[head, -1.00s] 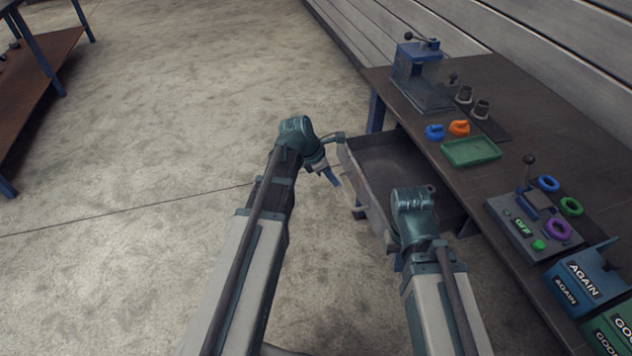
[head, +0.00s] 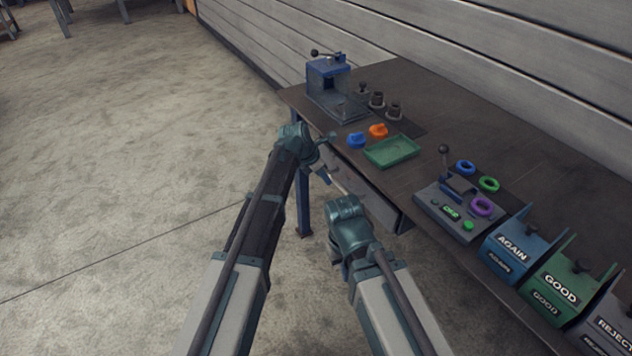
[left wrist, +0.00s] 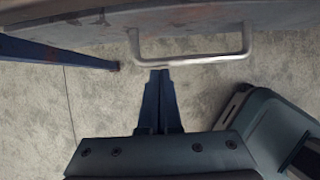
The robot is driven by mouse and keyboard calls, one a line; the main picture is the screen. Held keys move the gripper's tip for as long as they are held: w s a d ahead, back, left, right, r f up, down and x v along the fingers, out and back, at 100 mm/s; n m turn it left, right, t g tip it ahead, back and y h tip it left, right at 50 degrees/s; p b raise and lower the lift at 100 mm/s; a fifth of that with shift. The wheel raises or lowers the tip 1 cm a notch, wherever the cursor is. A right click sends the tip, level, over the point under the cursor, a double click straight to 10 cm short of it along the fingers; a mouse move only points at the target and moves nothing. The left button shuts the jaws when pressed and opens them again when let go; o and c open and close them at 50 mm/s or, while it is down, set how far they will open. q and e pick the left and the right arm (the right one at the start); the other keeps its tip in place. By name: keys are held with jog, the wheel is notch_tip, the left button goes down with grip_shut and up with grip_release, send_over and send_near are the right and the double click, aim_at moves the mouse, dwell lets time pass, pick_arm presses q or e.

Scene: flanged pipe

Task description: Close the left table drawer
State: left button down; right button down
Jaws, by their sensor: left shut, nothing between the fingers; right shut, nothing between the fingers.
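The left table drawer (head: 372,203) has its grey front close under the table's edge in the head view, and its inside does not show. I cannot tell whether a small gap is left. In the left wrist view its front (left wrist: 200,20) runs across the top, with a pale bar handle (left wrist: 192,61) below. My left gripper (head: 325,176) is shut and empty at the drawer front; its fingertips (left wrist: 160,72) are by the handle's left end, contact unclear. My right gripper (head: 334,252) is shut and empty, lower down beside the table, mostly hidden by its wrist.
The table (head: 400,180) carries a blue press (head: 328,85), a green tray (head: 391,151), a control box (head: 450,212) and labelled bins (head: 520,245). A blue table leg (head: 303,205) stands near my left gripper.

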pick_arm(q)
jog(key=shift+w+d, duration=0.15)
jog(key=shift+d, duration=0.05)
dwell(0.3)
jog(key=shift+a, duration=0.1)
jog(key=s+a+r+p, duration=0.5)
jog(key=a+r+p, duration=0.2)
jog(key=r+p, duration=0.1)
dwell(0.3)
jog(key=shift+r, duration=0.1)
